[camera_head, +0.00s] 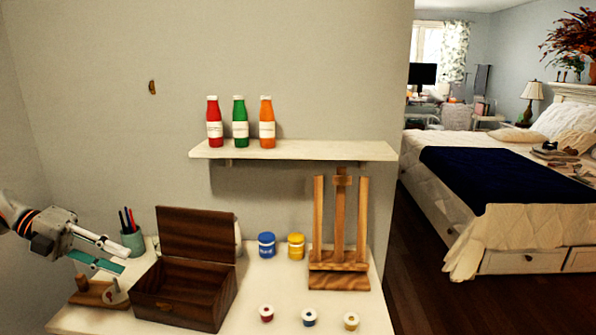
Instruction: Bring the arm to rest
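My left arm comes in from the left edge, and its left gripper (125,260) hangs over the left end of the white table (75,318). Its two light fingers are apart, with nothing clearly held between them. Teal patches show by the lower finger; I cannot tell what they belong to. Below the gripper is a small wooden object with a pale round part (112,293). The gripper is to the left of the open wooden box (183,307) and appears in front of the pen cup (132,241). My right gripper is not in view.
A wall shelf (300,151) holds red, green and orange bottles. A bed (450,222) with a dark blue blanket (500,178) is at right. Floor is clear between.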

